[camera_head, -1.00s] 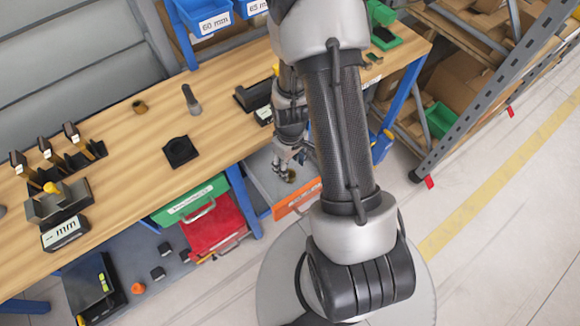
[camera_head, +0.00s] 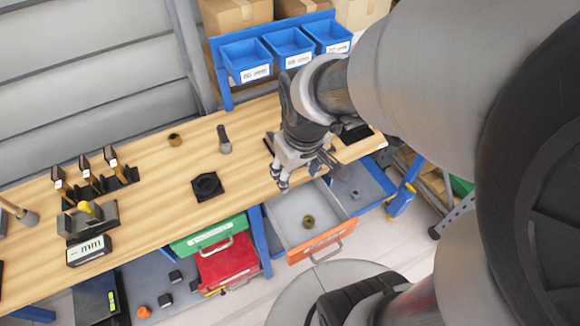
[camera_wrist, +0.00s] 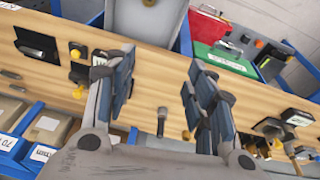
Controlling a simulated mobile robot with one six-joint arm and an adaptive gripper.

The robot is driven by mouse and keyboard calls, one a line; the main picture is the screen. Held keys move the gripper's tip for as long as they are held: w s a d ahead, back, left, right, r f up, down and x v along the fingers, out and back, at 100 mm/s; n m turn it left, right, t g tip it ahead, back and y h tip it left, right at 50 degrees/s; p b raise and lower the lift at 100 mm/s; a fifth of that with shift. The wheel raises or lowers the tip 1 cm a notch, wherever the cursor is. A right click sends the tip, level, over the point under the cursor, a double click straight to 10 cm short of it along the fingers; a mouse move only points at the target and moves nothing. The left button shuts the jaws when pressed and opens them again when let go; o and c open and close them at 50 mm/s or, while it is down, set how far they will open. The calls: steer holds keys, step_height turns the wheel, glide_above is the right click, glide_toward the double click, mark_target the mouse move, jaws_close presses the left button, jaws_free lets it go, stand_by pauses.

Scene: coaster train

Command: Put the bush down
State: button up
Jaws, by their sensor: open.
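A small brass-coloured ring-shaped bush (camera_head: 309,221) lies on the grey floor of the open drawer with the orange front (camera_head: 322,243). It also shows as a small dark spot at the top edge of the wrist view (camera_wrist: 149,3). My gripper (camera_head: 298,175) is above the bench's front edge, up and behind the bush and apart from it. In the wrist view its two fingers (camera_wrist: 161,66) are spread with nothing between them. A second brass-coloured bush (camera_head: 175,140) stands on the wooden bench (camera_head: 150,185).
A black square fixture (camera_head: 207,187) and a grey stepped pin (camera_head: 224,140) stand on the bench. Blue bins (camera_head: 288,47) hang behind my gripper. Green (camera_head: 208,236) and red (camera_head: 228,262) drawers are left of the open drawer. A tool rack (camera_head: 95,175) is at left.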

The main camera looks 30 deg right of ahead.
steer(key=s+a+r+t, duration=0.1)
steer(key=s+a+r, duration=0.1)
steer(key=s+r, duration=0.2)
steer(key=s+a+r+m+t, duration=0.1)
steer(key=s+a+r, duration=0.1)
steer(key=s+r, duration=0.3)
steer(key=shift+s+a+r, duration=0.2)
steer(key=shift+s+a, duration=0.05)
steer(key=shift+s, duration=0.1)
